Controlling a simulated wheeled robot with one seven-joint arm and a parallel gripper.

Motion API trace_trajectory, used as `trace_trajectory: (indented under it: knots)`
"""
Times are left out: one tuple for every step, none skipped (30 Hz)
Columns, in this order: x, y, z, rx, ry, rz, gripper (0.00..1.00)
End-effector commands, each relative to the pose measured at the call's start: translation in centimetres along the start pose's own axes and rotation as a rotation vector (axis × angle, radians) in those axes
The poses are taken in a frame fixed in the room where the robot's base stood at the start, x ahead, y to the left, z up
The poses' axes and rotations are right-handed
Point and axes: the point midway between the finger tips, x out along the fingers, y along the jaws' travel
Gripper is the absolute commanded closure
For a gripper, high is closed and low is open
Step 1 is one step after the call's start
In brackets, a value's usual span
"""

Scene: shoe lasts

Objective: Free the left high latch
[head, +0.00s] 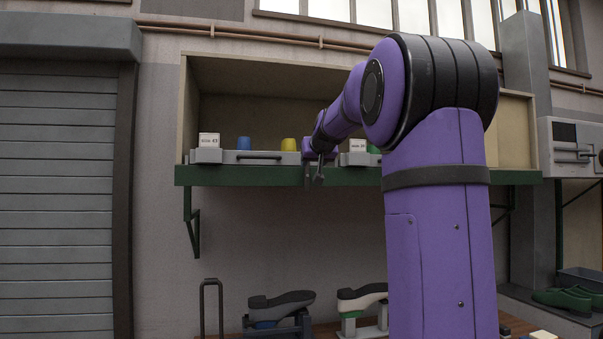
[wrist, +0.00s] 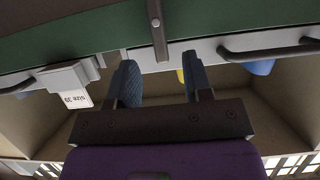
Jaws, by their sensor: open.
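A grey bar latch (wrist: 157,35) with a round pivot lies across the green shelf edge (wrist: 70,30) and the front of a grey tray (wrist: 206,48) in the wrist view. My gripper (wrist: 160,62) is open, its two blue pads on either side of the latch's line. The latch's end lies near the gap between the fingertips, and I see no grip on it. In the head view my gripper (head: 314,160) is at the shelf front, right of the left tray (head: 207,156). It is too small there to tell latch from fingers.
The left tray has a dark handle (head: 259,157), a white size card (head: 209,140), a blue piece (head: 244,143) and a yellow piece (head: 288,144). Another size card (head: 357,145) stands right of my gripper. Shoe lasts (head: 281,304) stand on the bench below. My arm hides the shelf's right part.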

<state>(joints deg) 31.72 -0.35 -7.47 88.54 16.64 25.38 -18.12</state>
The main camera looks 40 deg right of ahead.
Motion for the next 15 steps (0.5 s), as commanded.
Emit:
trace_trajectory:
  knots:
    - [1.1,0.0,0.1,0.000,-0.002,0.000,0.54]
    - [1.7,0.0,0.1,0.000,-0.002,0.000,0.54]
    - [2.4,0.1,0.1,0.000,-0.003,0.001,0.54]
    - [2.9,0.1,0.1,0.000,-0.002,0.001,0.54]
    - [3.4,0.1,0.1,0.000,-0.002,0.001,0.54]
    - [4.1,0.1,0.1,0.000,-0.003,0.001,0.54]
    - [4.6,0.1,0.1,0.000,-0.003,0.001,0.54]
    - [5.0,0.1,0.1,0.001,-0.002,0.001,0.54]
    - [5.5,0.1,0.1,0.001,-0.002,0.001,0.54]
    - [5.9,0.0,0.1,0.001,-0.001,0.000,0.54]
    - [6.2,0.0,0.1,0.001,-0.001,0.000,0.54]
    - [6.6,0.0,0.1,0.001,-0.001,0.000,0.54]
    - [6.8,0.0,0.1,0.001,-0.001,0.000,0.54]
    - [7.0,0.0,0.1,0.001,-0.001,0.000,0.54]
    - [7.2,0.0,0.0,0.001,0.000,0.000,0.54]
